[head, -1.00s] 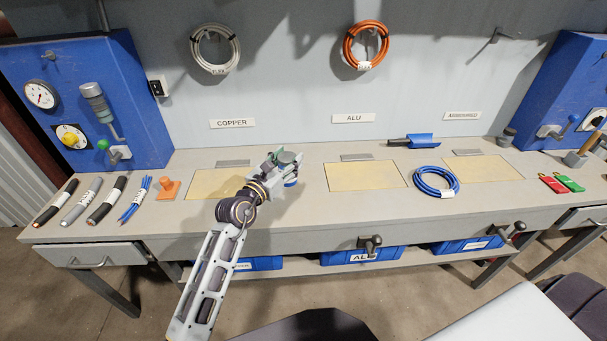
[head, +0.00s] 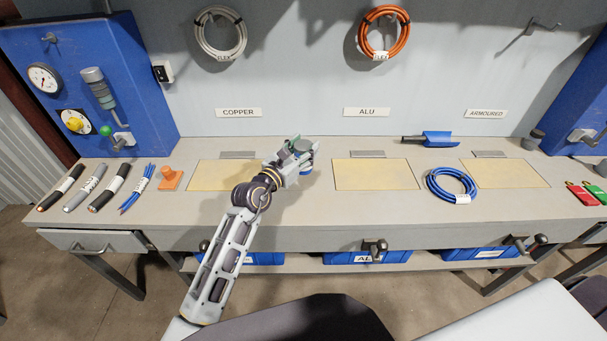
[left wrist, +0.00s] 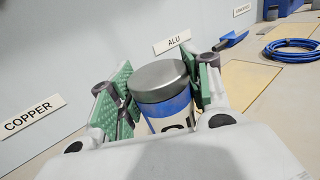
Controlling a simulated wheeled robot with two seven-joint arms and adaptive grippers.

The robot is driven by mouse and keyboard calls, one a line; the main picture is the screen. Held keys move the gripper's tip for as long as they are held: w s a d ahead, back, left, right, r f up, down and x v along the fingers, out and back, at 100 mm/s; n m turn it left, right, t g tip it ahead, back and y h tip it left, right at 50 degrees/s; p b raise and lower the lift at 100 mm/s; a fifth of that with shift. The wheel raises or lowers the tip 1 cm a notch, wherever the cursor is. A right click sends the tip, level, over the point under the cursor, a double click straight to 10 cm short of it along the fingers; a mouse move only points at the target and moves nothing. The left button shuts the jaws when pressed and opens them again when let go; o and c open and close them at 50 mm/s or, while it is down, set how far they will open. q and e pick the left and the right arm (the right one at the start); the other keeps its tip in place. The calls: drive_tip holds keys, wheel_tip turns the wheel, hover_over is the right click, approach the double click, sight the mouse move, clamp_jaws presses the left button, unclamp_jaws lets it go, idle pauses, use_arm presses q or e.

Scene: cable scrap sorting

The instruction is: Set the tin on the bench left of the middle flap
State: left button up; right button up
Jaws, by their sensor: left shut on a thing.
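The tin (left wrist: 163,88) has a grey metal lid and a blue and white side; it is upright or nearly so in the left wrist view. My left gripper (head: 299,152) is shut on it, with green pads on either side. In the head view the tin's lid (head: 304,146) shows between the fingers, and much of the tin is hidden. The middle flap (head: 375,174), a yellow panel under the ALU sign, lies just right of the tin. I cannot tell whether the tin touches the bench (head: 320,207). My right gripper is not in view.
The copper flap (head: 222,175) lies left of the gripper. A blue cable coil (head: 452,187) lies right of the middle flap, with a blue scoop (head: 438,139) behind. Cable pieces (head: 107,187) and an orange block (head: 170,179) lie at the left. The strip between the flaps looks otherwise clear.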

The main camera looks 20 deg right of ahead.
use_arm(q)
wheel_tip(320, 180, down, 5)
drive_tip(key=shift+f+b, duration=0.15)
drive_tip(key=shift+b, duration=0.6)
drive_tip(key=shift+f, duration=0.25)
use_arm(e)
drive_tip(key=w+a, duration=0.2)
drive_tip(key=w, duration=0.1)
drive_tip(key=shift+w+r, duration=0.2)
use_arm(q)
drive_tip(key=shift+f, duration=0.1)
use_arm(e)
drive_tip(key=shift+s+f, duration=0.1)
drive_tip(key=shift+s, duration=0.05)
